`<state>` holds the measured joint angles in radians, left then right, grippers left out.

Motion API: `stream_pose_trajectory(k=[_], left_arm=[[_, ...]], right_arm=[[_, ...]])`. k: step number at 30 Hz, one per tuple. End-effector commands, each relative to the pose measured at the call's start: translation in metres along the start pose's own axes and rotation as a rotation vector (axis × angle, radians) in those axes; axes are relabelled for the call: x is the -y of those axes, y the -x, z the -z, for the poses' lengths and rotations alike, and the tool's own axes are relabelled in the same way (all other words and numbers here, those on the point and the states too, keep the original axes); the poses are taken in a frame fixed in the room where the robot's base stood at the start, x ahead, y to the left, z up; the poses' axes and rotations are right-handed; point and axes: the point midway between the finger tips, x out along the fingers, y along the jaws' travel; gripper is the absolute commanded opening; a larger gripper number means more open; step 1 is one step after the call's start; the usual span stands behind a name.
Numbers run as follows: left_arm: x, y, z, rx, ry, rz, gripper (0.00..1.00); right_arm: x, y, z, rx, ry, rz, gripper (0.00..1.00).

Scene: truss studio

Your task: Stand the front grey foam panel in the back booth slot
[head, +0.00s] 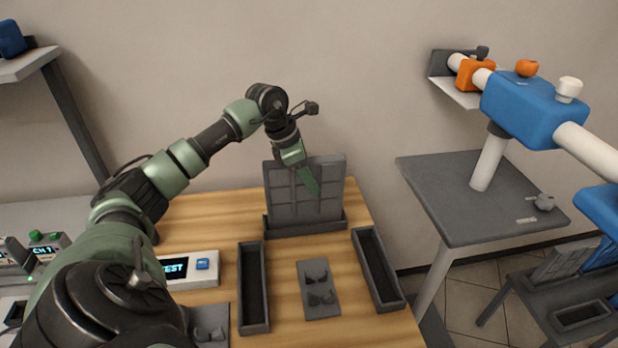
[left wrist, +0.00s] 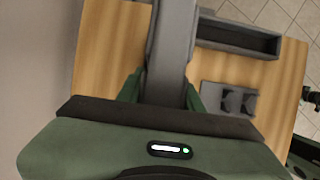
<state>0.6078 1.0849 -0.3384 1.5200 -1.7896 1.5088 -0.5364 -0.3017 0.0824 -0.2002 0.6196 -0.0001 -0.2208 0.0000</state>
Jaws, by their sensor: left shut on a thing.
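The grey foam panel (head: 284,200), with a grid of raised squares, stands about upright at the back of the wooden table. Its lower edge is at the dark back booth slot (head: 310,230), whose front wall hides the bottom. I cannot tell whether it rests on the slot floor. My left gripper (head: 311,179) is shut on the panel near its upper edge, with a green finger across the front face. In the left wrist view the panel (left wrist: 171,50) runs between the two green fingers (left wrist: 162,92). My right gripper is not in view.
Empty dark slots stand at left (head: 241,290) and right (head: 391,285) of the table. Between them lies a grey plate (head: 318,306) with two small dark pieces. A TEST box (head: 205,278) sits left. A grey side table (head: 440,195) and a blue-and-white jointed structure (head: 520,108) stand right.

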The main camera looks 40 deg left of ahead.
Motion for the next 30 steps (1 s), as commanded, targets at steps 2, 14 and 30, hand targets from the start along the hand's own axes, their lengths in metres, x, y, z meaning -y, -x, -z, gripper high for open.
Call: stream_pose_trajectory(k=[2, 14, 30], left_arm=[[-0.0002, 0.0002, 0.0000, 0.000, 0.001, 0.000, 0.00], [-0.0002, 0.0008, 0.0005, -0.001, 0.000, -0.001, 0.00], [0.0004, -0.0050, 0.0026, -0.001, 0.000, 0.001, 0.00]], right_arm=[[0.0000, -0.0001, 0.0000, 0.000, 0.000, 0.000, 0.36], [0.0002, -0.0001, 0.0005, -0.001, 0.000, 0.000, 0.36], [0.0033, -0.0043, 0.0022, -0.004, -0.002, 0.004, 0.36]])
